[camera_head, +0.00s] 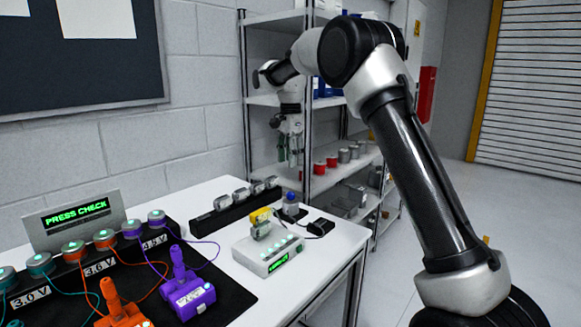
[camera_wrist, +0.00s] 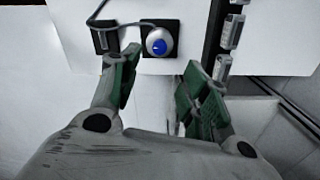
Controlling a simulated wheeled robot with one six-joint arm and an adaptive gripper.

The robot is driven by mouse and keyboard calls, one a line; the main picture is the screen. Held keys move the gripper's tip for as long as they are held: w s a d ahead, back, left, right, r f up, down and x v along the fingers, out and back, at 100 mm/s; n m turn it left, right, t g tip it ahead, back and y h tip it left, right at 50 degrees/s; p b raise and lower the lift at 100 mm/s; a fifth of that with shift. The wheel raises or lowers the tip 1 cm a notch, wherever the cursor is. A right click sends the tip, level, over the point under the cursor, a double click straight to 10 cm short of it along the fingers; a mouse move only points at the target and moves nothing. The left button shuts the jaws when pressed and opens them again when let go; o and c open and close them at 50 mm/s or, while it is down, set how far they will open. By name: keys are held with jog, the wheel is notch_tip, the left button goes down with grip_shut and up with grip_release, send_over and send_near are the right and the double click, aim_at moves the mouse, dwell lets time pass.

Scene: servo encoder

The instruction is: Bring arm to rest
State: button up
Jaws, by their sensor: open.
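My gripper (camera_head: 289,150) hangs from my raised arm in the head view, above the right end of the white table (camera_head: 222,265) and in front of the metal shelf. In the wrist view my gripper (camera_wrist: 158,88) has its two green-padded fingers spread apart with nothing between them. Beyond the fingertips a round silver knob with a blue centre (camera_wrist: 158,43) sits on a black base on the table. The same blue-topped knob (camera_head: 291,203) shows in the head view below my gripper, apart from it.
A white box with green lights (camera_head: 268,262) carries a yellow-topped part (camera_head: 261,216). A black rack of silver cylinders (camera_head: 235,205) stands behind. Orange (camera_head: 120,310) and purple (camera_head: 186,290) devices with wires lie at the front left. The metal shelf (camera_head: 270,101) stands close behind my gripper.

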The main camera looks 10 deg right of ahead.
dwell(0.3)
jog(key=s+d+f+n, duration=0.1)
jog(key=s+f+n, duration=0.4)
jog(key=n, duration=0.3)
jog(key=s+d+r+n+t, duration=0.1)
jog(key=s+d, duration=0.3)
jog(key=s, duration=0.9)
jog(key=s+d+r+n+t, duration=0.2)
jog(key=s+d+r+n, duration=0.1)
jog(key=s, duration=1)
jog(key=s+d+r+n+t, duration=0.1)
jog(key=s+d+r+n, duration=0.1)
jog(key=s+d, duration=0.5)
jog(key=s+r, duration=0.1)
jog(key=s, duration=0.5)
jog(key=shift+d+r, duration=0.15)
jog(key=shift+r, duration=0.05)
